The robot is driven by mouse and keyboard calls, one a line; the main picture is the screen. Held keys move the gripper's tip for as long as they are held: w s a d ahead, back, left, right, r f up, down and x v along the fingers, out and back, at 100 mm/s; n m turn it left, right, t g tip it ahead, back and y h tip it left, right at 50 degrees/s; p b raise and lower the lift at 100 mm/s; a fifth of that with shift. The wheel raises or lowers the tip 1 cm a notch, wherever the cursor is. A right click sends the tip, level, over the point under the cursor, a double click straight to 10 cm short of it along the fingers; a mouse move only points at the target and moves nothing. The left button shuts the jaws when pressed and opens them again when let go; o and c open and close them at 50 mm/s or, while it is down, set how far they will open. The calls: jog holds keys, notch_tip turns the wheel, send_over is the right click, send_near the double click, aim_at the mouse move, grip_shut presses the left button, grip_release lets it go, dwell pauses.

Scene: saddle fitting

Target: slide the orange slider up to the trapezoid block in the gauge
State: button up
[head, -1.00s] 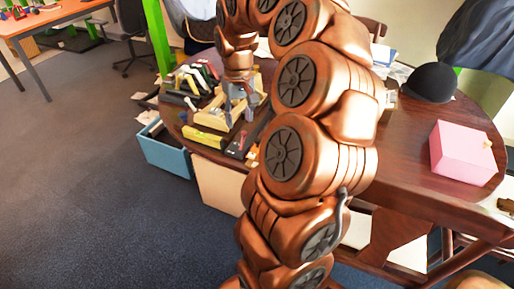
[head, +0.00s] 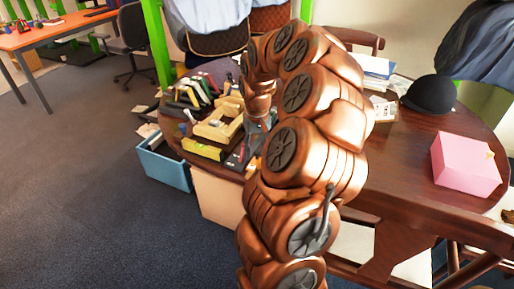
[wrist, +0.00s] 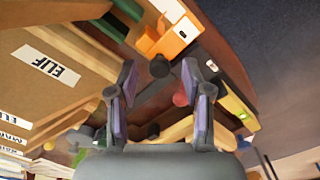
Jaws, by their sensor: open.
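In the wrist view my gripper (wrist: 158,70) is open, with nothing held between its fingers. A red round thing (wrist: 180,98) shows close to the right finger. In the head view the dark bar (head: 236,160) lies near the table edge, partly behind my arm. My gripper (head: 254,133) is mostly hidden there. I cannot make out the trapezoid block.
A yellow level (head: 202,149) and a wooden frame (head: 218,123) lie left of my gripper on the round table. Several upright tools stand behind them. A pink box (head: 465,165) and black hat (head: 430,93) sit at right.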

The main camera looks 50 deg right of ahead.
jog(key=shift+f, duration=0.3)
grip_shut()
dwell(0.6)
